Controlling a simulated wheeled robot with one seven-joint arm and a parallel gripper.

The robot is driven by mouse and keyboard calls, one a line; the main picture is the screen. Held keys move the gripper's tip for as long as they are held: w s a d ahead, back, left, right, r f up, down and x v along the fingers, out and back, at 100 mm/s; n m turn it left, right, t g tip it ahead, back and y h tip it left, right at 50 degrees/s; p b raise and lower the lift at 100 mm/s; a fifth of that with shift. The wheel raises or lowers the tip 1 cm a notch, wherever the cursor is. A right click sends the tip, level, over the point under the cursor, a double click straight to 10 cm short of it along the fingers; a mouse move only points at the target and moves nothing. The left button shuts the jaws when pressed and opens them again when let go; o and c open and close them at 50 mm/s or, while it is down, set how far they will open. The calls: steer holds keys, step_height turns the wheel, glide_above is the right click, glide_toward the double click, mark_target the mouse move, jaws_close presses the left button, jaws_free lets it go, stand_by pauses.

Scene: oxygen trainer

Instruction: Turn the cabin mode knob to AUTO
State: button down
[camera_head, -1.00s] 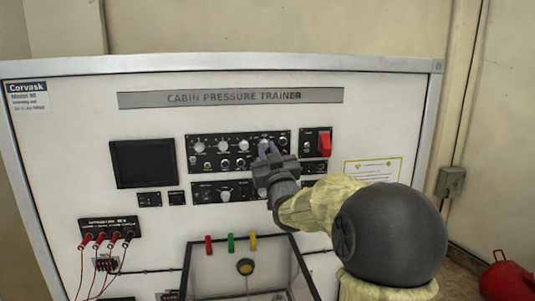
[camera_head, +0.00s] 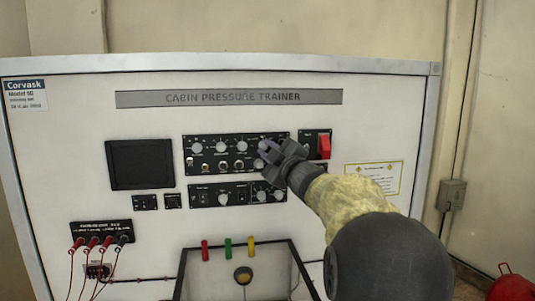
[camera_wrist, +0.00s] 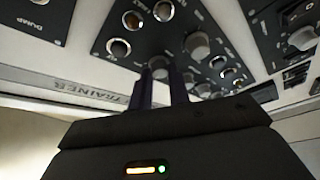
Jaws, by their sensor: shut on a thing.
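My gripper (camera_head: 266,152) reaches the right end of the upper black control panel (camera_head: 205,140) on the trainer. Its two dark fingers show in the wrist view (camera_wrist: 163,82), shut on a round grey knob (camera_wrist: 158,67) between their tips. In the head view the fingers partly cover this knob (camera_head: 263,145). I cannot read its label or its pointer position, so I cannot tell from the lettering that it is the cabin mode knob. Other grey knobs (camera_head: 219,147) stand in a row to its left.
A red switch cover (camera_head: 324,147) is close to the right of my gripper. A lower panel (camera_head: 237,194) carries more knobs. Red leads (camera_head: 72,275) hang at the lower left.

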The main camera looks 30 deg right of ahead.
steer(key=n, duration=0.2)
steer(key=n+g+p, duration=0.1)
steer(key=n, duration=0.1)
steer(key=n+g+p, duration=0.1)
steer(key=n, duration=0.1)
steer(key=shift+r+y, duration=0.4)
steer(key=n+g+p, duration=0.1)
steer(key=n+p, duration=0.1)
steer(key=shift+n, duration=0.4)
steer(key=shift+n+g+h+p, duration=0.4)
steer(key=shift+n+g+p, duration=0.1)
steer(key=shift+n+p, duration=0.15)
steer(key=shift+f, duration=0.1)
steer(key=c, duration=1.3)
jaws_free()
